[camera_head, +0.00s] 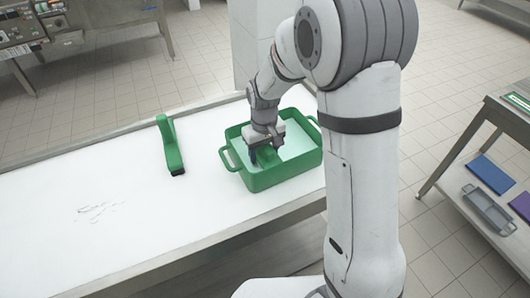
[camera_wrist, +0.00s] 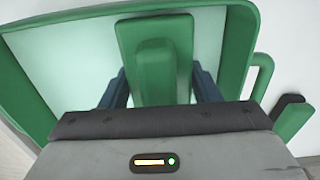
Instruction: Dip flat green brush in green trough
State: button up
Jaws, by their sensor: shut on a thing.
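The green trough (camera_head: 262,180) stands on the white table, with a handle at each end and a pale liquid inside. My gripper (camera_head: 263,156) is over and within the trough's rim, shut on the flat green brush (camera_head: 266,160). In the wrist view, the flat green brush (camera_wrist: 155,55) sits between the two dark fingers of my gripper (camera_wrist: 157,88), with the pale liquid around it and the green trough (camera_wrist: 238,50) wall to the right. The brush's underside is hidden, so I cannot tell how deep it sits.
Another green brush (camera_head: 171,148), with an upright handle and dark bristles, lies on the white table (camera_head: 60,195) left of the trough. Dark smudges (camera_head: 98,209) mark the table's left part, which is otherwise clear. A shelf cart (camera_head: 500,190) with a blue board stands at right.

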notch_tip(320, 180, up, 8)
jog(key=p, duration=0.5)
jog(key=shift+r, duration=0.25)
jog(key=shift+f, duration=0.1)
